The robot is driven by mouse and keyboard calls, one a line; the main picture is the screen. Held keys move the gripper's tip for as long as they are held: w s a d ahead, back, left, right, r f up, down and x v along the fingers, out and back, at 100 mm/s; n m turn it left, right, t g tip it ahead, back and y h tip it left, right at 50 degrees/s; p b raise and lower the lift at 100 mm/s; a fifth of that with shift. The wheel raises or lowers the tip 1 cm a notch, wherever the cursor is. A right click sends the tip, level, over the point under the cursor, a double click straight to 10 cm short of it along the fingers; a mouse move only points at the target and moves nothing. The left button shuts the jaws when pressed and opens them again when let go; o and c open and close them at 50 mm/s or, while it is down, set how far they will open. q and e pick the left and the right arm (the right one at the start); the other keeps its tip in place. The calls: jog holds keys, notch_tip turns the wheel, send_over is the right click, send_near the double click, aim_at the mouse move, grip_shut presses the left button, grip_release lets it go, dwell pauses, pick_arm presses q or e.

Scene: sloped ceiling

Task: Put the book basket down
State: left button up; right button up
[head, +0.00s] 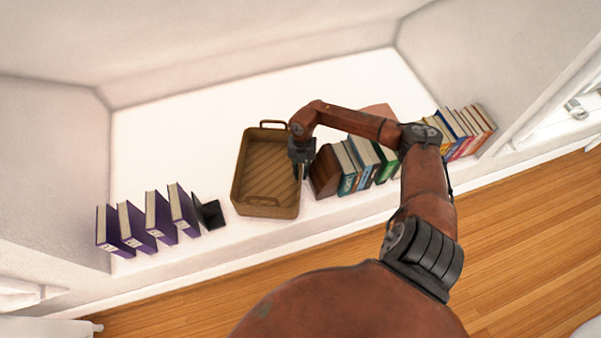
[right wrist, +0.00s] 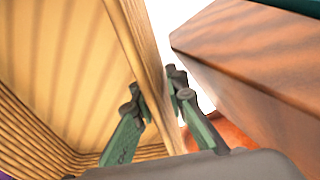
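My left gripper is not in view.
A brown wooden bookend (head: 325,172) stands close to the right of the basket, followed by a row of books (head: 361,164). Purple books (head: 158,216) and a black bookend (head: 209,212) stand left of it. Bare ledge (head: 190,125) lies behind and left.

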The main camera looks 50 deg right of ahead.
jog(key=shift+r, duration=0.4)
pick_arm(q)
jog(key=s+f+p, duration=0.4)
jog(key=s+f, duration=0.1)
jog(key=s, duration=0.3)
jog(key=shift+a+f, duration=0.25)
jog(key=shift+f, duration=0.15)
pick_arm(e)
jog(key=r, duration=0.3)
jog(key=d+r, duration=0.1)
jog(key=r, duration=0.7)
jog(key=shift+w+d+r, duration=0.1)
jog(key=shift+w+d, duration=0.2)
jog(key=shift+w, duration=0.1)
